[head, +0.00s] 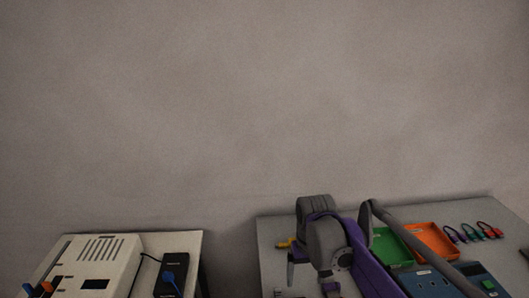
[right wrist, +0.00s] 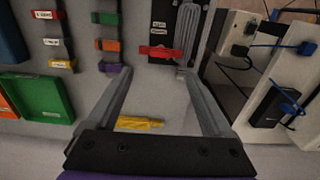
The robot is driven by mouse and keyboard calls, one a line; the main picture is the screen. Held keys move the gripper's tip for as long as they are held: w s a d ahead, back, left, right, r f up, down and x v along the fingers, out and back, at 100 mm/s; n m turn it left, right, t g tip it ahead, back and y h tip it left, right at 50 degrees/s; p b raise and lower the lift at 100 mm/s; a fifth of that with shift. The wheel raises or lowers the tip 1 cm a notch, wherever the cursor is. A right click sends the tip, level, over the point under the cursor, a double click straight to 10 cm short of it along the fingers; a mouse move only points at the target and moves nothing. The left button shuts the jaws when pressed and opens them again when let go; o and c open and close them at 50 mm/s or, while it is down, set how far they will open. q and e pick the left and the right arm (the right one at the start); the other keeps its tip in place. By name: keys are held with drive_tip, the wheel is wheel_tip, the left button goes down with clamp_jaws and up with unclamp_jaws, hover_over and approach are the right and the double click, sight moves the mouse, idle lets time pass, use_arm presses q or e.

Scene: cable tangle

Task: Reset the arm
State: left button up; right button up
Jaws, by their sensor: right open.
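My right arm reaches over the right-hand table in the head view, and its right gripper (head: 308,278) points down near that table's left side. In the right wrist view the right gripper (right wrist: 157,72) is open, its two grey fingers spread wide with nothing gripped. A yellow piece (right wrist: 138,123) lies on the light tabletop, seen in the gap between the fingers. It also shows just left of my arm in the head view (head: 284,244). My left gripper is not in view.
The right table holds a green tray (head: 390,246), an orange tray (head: 431,242) and several small cable loops (head: 472,232). In the wrist view a red piece (right wrist: 160,51) lies by a black panel. The left table holds a beige box (head: 95,268) and a black device (head: 174,274). A gap separates the tables.

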drive_tip(key=s+d+f+t+p, duration=0.1)
drive_tip(key=s+d+f+t, duration=0.1)
drive_tip(key=s, duration=0.8)
drive_tip(key=s+d+f+t+p, duration=0.1)
drive_tip(key=s+d+f+t, duration=0.1)
drive_tip(key=s, duration=0.8)
drive_tip(key=shift+d+f+m+t+p, duration=0.3)
drive_tip(key=shift+t+p, duration=0.05)
drive_tip(key=shift+t, duration=0.25)
